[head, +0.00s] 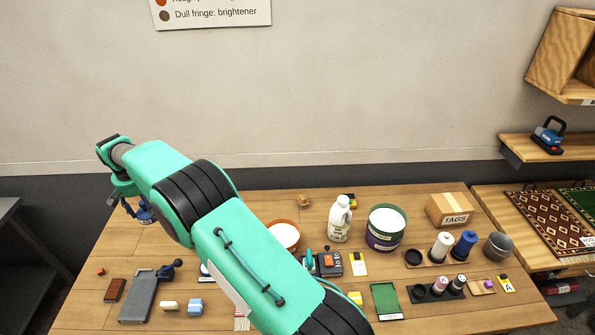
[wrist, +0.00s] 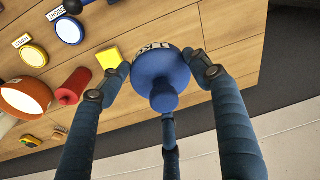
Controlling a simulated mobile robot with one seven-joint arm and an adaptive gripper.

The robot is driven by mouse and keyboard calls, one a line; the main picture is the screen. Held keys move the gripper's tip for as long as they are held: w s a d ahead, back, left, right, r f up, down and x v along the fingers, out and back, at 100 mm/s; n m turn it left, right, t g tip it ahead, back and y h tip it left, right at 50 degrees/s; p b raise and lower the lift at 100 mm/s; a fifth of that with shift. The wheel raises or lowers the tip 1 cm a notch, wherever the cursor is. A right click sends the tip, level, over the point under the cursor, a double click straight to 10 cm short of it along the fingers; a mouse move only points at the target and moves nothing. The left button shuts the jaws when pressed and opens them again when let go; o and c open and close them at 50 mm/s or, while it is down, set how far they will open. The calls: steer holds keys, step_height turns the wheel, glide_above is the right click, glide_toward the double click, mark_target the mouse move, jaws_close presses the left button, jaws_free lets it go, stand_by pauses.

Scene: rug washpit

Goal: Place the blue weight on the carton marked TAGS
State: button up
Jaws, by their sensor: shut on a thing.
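The blue weight (wrist: 160,72) is round with a knob and a pale label on its side. In the wrist view it sits between the dark fingers of my gripper (wrist: 157,62), which is shut on it. In the head view my gripper (head: 131,203) and the blue weight (head: 146,213) are at the far left back of the table, partly hidden by my arm. I cannot tell whether the weight touches the table. The carton marked TAGS (head: 454,209) is a closed brown box at the back right of the table; its top looks clear.
Between them stand a white bottle (head: 340,219), a green-and-purple tub (head: 385,229) and an orange bowl (head: 285,235). Thread spools (head: 463,246) stand in front of the carton, with a grey pot (head: 497,246) to the right. A grey tool (head: 140,298) lies front left.

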steer(key=w+d+m, duration=0.2)
steer(key=w+d, duration=0.5)
steer(key=d, duration=0.8)
steer(key=w+d+m+p, duration=0.1)
steer(key=w+d, duration=0.5)
steer(key=d, duration=0.9)
steer(key=w+d+m, duration=0.2)
steer(key=w+d, duration=0.5)
steer(key=d, duration=0.9)
steer(key=s+d+m+h, duration=0.1)
steer(key=s+d+m, duration=0.15)
steer(key=d, duration=1.85)
steer(key=s+d+m, duration=0.2)
steer(key=s+d, duration=0.1)
steer(key=d, duration=1.9)
steer(key=s+d+m, duration=0.1)
steer(key=s+d, duration=0.5)
steer(key=d, duration=0.3)
steer(key=s+d+m+p, duration=0.1)
steer(key=s+d+m, duration=0.1)
steer(key=s+d, duration=0.55)
steer(key=s+d+m, duration=0.1)
steer(key=s+d, duration=0.3)
steer(key=d, duration=0.7)
steer(key=shift+h, duration=0.3)
steer(key=shift+a+f, duration=0.2)
steer(key=shift+f, duration=2.1)
steer(key=shift+f, duration=0.1)
